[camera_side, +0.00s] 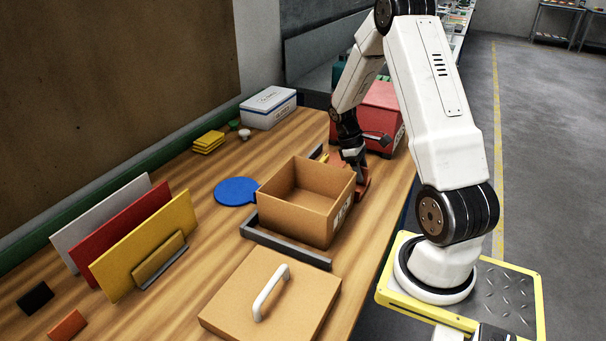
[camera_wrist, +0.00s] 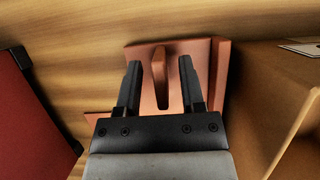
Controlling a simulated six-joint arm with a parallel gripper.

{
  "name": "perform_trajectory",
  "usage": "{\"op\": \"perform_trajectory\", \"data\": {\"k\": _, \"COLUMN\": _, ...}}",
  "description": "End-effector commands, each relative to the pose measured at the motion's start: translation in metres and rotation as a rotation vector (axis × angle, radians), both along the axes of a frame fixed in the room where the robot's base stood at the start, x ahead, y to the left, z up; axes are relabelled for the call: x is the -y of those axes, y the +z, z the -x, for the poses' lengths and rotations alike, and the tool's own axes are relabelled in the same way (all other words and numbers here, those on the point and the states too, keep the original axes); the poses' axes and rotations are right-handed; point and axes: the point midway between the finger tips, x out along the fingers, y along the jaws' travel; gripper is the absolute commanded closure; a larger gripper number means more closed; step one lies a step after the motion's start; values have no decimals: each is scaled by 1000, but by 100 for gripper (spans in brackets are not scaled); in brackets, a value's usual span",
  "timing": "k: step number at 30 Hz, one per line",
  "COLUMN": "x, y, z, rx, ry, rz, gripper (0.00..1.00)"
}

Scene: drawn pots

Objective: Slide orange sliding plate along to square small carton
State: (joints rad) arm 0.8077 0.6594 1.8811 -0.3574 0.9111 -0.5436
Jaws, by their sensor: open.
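The orange sliding plate (camera_wrist: 204,50) lies flat on the wooden table, with an upright fin (camera_wrist: 160,80) on it. In the side view the plate (camera_side: 363,184) shows partly, behind the carton. My gripper (camera_wrist: 160,66) is open, pointing down over the plate, one finger on each side of the fin, with gaps visible. In the side view my gripper (camera_side: 355,165) is low beside the carton's far side. The square small carton (camera_side: 291,215) is open-topped, brown and empty. Its wall (camera_wrist: 270,90) is right of the plate in the wrist view.
A dark grey rail (camera_side: 290,247) runs along the carton's near side. A red box (camera_side: 377,105) stands behind my gripper. A brown lid with a white handle (camera_side: 270,294) lies in front. A blue disc (camera_side: 234,191) lies left of the carton. Upright panels (camera_side: 130,225) stand further left.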

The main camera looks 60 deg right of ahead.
Motion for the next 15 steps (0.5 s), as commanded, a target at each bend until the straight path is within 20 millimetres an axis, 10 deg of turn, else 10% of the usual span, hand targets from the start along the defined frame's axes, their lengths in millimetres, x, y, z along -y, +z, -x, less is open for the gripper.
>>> {"op": "perform_trajectory", "data": {"k": 15, "x": 0, "y": 55, "z": -24, "rx": 3, "ry": 1, "rz": 3, "gripper": 50}}
